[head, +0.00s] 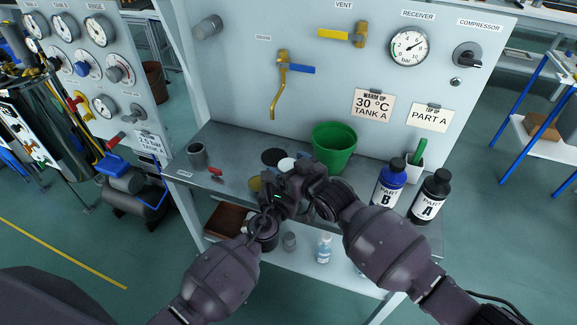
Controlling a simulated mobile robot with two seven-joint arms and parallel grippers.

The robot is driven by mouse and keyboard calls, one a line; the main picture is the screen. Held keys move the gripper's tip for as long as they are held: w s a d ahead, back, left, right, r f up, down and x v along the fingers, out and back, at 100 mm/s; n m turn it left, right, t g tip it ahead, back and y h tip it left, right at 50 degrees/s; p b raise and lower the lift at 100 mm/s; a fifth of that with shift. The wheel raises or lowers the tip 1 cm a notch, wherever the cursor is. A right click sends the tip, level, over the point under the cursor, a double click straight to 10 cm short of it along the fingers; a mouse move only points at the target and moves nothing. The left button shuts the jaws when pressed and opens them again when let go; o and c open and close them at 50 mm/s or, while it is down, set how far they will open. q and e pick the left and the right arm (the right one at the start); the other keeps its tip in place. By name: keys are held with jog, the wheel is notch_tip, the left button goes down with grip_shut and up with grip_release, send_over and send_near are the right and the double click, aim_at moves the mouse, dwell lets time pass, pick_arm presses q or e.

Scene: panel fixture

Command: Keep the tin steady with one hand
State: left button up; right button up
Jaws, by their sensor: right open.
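No tin stands out for certain. A white round top (287,164) and a yellowish round piece (255,184) show on the grey bench (232,140), partly hidden behind my grippers; either could belong to the tin. A dark flat disc (273,157) lies beside the white top. My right gripper (288,185) is over the front middle of the bench, in front of the white top, and is open. My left gripper (262,222) is close below it at the bench's front edge, overlapping it in the picture. Its fingers are hidden, and I cannot tell whether either gripper touches anything.
A green bucket (334,147) stands just behind my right gripper. Bottles B (388,184) and A (430,197) stand at the right. A grey cup (197,155) and a red-handled item (216,173) are at the left. A yellow spout (276,95) hangs from the panel.

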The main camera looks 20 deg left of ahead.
jog(key=c, duration=1.1)
jog(key=shift+r, duration=2.75)
dwell(0.8)
jog(key=shift+r, duration=2.4)
notch_tip(320, 180, up, 8)
jog(key=f, duration=0.1)
send_over(288, 166)
jog(key=shift+r, duration=0.25)
